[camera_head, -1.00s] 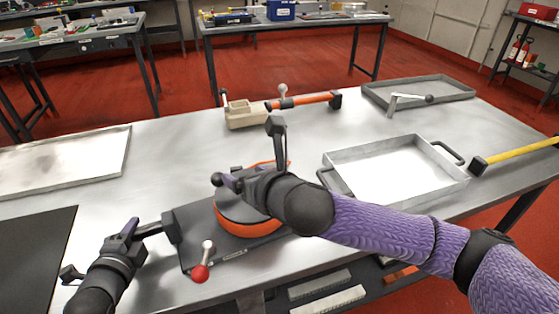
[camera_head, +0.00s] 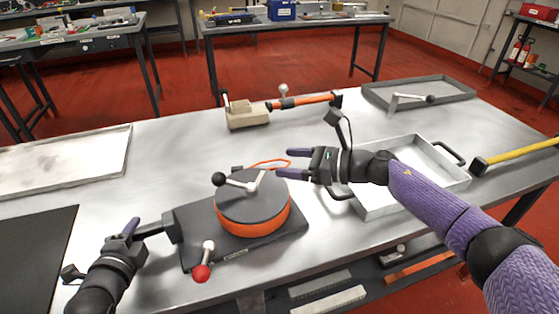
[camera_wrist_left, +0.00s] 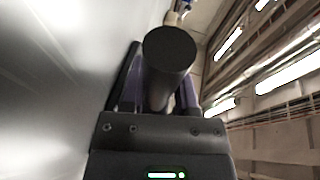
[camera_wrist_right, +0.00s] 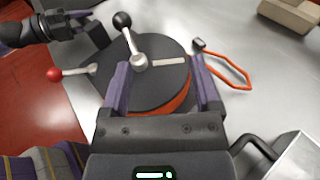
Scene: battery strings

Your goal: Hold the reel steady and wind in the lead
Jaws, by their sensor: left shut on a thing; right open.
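The reel (camera_head: 252,205) is an orange drum with a dark grey top, on a dark base plate (camera_head: 290,232). A crank with a black ball knob (camera_head: 219,179) sits on its top. A red-knobbed lever (camera_head: 201,272) stands at the base's front. The orange lead (camera_head: 268,163) lies in a short loop behind the reel, with a dark end piece (camera_wrist_right: 199,44). My left gripper (camera_head: 132,230) is shut on the dark handle (camera_head: 150,230) at the base's left side. My right gripper (camera_head: 290,164) is open and empty, right of the reel, apart from the crank knob.
A metal tray (camera_head: 390,143) with dark handles stands just right, partly behind my right arm. A beige block (camera_head: 246,118) and an orange-handled tool (camera_head: 305,101) lie behind. A flat tray (camera_head: 128,150) lies left. Bare tabletop shows between.

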